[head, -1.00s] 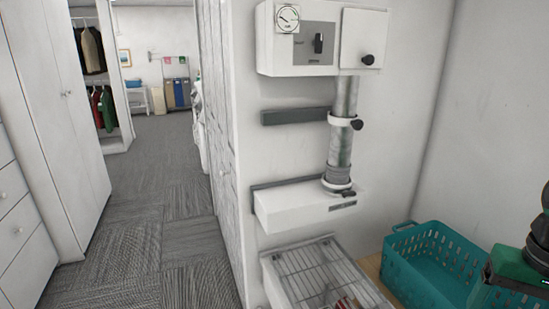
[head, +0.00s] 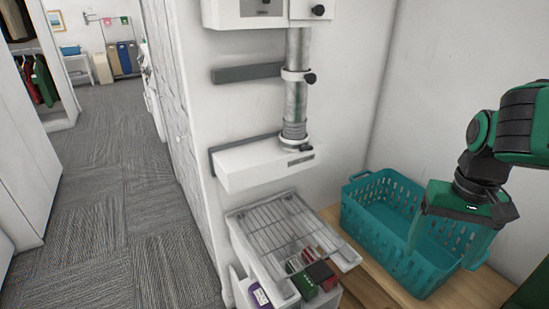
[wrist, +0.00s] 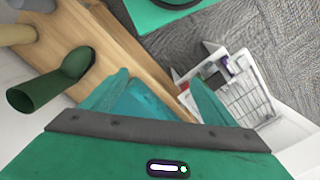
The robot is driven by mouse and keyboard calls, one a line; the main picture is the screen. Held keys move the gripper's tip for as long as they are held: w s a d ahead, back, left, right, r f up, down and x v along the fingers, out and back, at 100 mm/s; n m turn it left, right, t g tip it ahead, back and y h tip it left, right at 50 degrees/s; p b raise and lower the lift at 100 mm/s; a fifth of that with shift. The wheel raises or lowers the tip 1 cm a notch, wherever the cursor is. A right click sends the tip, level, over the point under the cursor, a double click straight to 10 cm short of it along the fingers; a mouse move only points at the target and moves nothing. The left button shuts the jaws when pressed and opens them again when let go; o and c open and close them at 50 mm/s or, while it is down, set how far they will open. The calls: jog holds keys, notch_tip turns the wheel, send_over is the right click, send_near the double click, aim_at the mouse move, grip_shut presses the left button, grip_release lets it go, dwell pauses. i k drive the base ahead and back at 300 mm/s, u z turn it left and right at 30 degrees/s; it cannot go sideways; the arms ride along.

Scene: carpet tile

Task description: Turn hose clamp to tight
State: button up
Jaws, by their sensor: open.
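A grey pipe (head: 297,50) runs down the wall from a white box to a flexible grey sleeve above a white ledge unit. A pale clamp band at the sleeve's foot (head: 295,143) has a small dark handle at its right; its setting is too small to read. A second pale band (head: 292,75) with a round black knob sits higher on the pipe. My gripper (head: 444,252) is open and empty, well to the right of the pipe, in front of the teal basket. Its fingers also show in the wrist view (wrist: 158,80); neither clamp shows there.
The teal basket (head: 352,207) stands on a wooden bench (head: 378,284). A wire rack (head: 268,229) with small boxes juts out below the white ledge unit (head: 262,170). A dark green boot-like object (wrist: 62,82) shows in the wrist view. Carpet floor (head: 110,220) is clear at left.

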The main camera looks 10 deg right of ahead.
aim_at(303, 149)
jog(key=k, duration=1.2)
jog(key=z, duration=0.2)
jog(key=i, duration=0.7)
